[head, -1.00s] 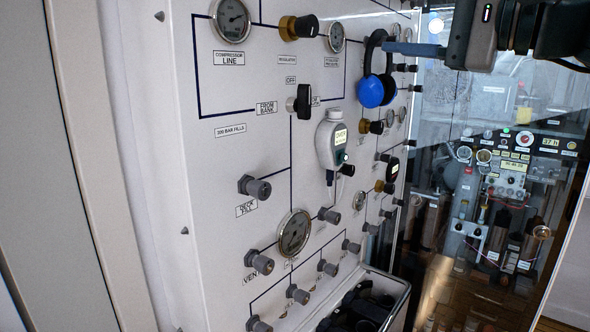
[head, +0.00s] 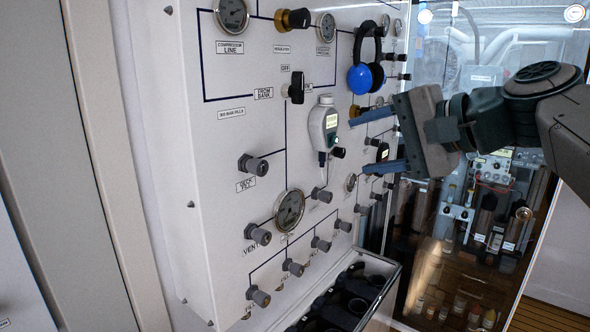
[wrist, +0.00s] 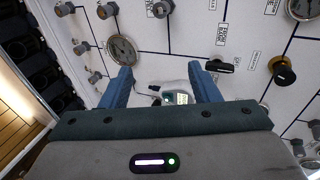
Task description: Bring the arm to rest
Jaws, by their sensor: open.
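My gripper (head: 360,144) is at the right of the panel in the head view, its two blue fingers spread apart and pointing left toward the panel face. Nothing is between the fingers that I can see as held. In the wrist view my gripper (wrist: 160,82) also shows both blue fingers apart. A white handheld device with a small lit screen (head: 324,124) is on the panel, just left of the fingertips. It shows between the fingers in the wrist view (wrist: 172,95), apart from them as far as I can tell.
The white fill panel (head: 225,145) carries gauges, knobs and hose fittings. Blue and black headphones (head: 361,79) hang on it above the gripper. A bin (head: 385,294) with dark items stands below. A glass-fronted area with equipment (head: 480,215) lies behind my arm.

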